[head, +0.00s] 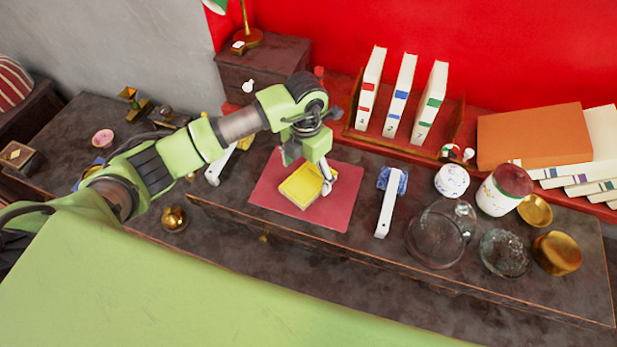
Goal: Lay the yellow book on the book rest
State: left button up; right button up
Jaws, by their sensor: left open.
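The yellow book (298,188) lies flat on a dark red mat (335,212) on the dark desk. My left gripper (306,174) is over it, pointing down, with its fingers spread. One finger is near the book's back left side, the other by its right side. I cannot tell whether the fingers touch the book. My arm hides part of the mat's back edge. A wooden rack (457,132) behind holds white books upright; I cannot tell whether this rack or the mat is the book rest. My right gripper is not in view.
A white-handled brush (386,205) lies right of the mat. Glass dishes (435,238), a red-lidded jar (503,192) and brass bowls (557,253) crowd the right. An orange box (533,136) is behind. A small brass pot (174,218) stands at left.

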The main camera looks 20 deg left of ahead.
pick_arm(q)
notch_tip(320, 180, down, 2)
jog(key=shift+f+p, duration=0.1)
jog(key=shift+p, duration=0.2)
jog(key=shift+f, duration=0.35)
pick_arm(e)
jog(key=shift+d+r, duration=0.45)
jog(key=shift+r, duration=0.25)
pick_arm(q)
jog(key=c, duration=1.4)
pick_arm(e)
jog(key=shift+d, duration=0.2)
pick_arm(q)
jog(key=shift+r, duration=0.1)
